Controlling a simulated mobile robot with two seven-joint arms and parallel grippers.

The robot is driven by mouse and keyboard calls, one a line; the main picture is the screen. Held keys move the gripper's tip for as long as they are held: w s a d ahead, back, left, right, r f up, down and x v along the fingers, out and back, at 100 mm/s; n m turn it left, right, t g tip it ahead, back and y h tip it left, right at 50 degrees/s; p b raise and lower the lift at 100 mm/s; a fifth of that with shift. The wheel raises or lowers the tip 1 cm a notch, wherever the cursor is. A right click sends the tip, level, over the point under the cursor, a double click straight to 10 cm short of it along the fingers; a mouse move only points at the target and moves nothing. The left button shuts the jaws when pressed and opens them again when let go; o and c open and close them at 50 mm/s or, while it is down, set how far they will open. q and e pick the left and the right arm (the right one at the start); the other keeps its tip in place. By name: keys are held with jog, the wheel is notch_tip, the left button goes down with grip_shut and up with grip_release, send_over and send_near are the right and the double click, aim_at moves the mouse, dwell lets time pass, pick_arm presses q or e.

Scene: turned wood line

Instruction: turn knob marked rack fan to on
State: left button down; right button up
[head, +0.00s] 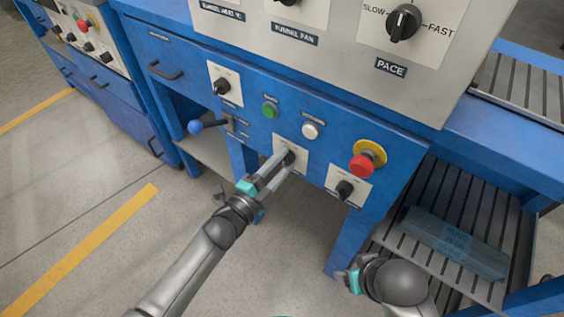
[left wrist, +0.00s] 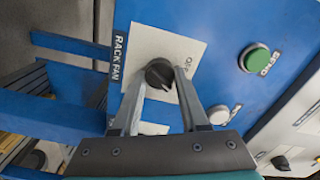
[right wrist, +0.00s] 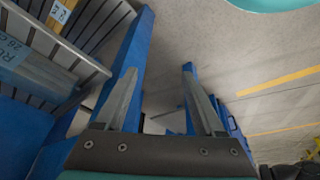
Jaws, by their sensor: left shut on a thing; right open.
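The rack fan knob (left wrist: 159,73) is a black dial on a white plate (left wrist: 150,40), with a RACK FAN label (left wrist: 118,58) beside it in the left wrist view. In the head view the knob (head: 290,157) is on the front of the blue panel, partly hidden by my fingers. My left gripper (head: 283,160) has a finger on each side of the knob and is shut on it. The lettering on the plate reads partly as OFF; the knob's exact setting is hard to tell. My right gripper (right wrist: 158,75) is open and empty, low in front of the panel.
Close by on the panel are a green button (head: 270,110), a white button (head: 311,130), a red mushroom button (head: 362,165) and another black knob (head: 345,189). A slatted shelf (head: 460,205) is at right.

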pick_arm(q)
jog(key=shift+c, duration=2.1)
grip_release()
jog(key=shift+s+a, duration=0.1)
jog(key=shift+s, duration=0.05)
jog(key=shift+s+a, duration=0.2)
jog(key=shift+s, duration=0.05)
jog(key=p+v, duration=0.4)
jog(key=v, duration=1)
pick_arm(e)
jog(key=s+f+g, duration=0.1)
jog(key=s+f, duration=0.2)
jog(key=f, duration=0.5)
jog(key=shift+s+d+f+g, duration=0.15)
jog(key=shift+s+d+g, duration=0.15)
pick_arm(q)
jog(key=shift+s+a, duration=0.1)
